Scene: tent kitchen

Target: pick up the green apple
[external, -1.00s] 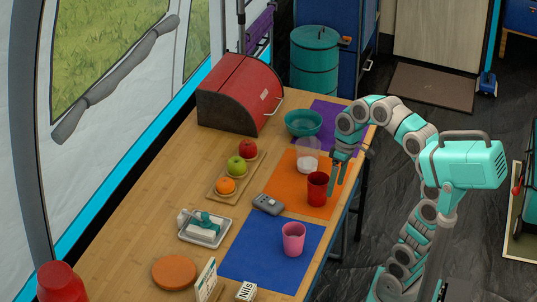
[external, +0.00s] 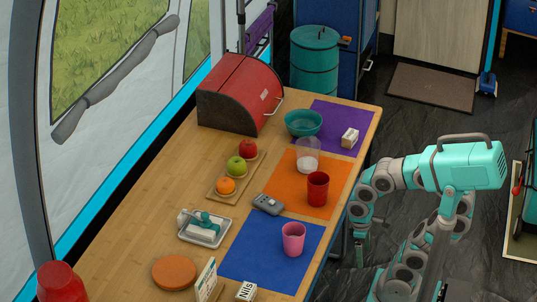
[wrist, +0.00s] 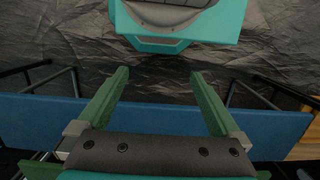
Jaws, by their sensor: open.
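The green apple (external: 236,166) sits on a small wooden tray (external: 221,193) on the table, between a red apple (external: 248,149) behind it and an orange (external: 226,186) in front. My gripper (external: 362,249) is low beside the table's right edge, well away from the apple. In the wrist view my gripper (wrist: 158,85) has its two green fingers spread wide with nothing between them. The apple does not show in the wrist view.
On the table, a red cup (external: 317,190), a clear glass (external: 307,160) and a grey device (external: 268,204) stand right of the tray. A pink cup (external: 293,239) is nearer. A red bread box (external: 240,95) and teal bowl (external: 303,123) are farther back.

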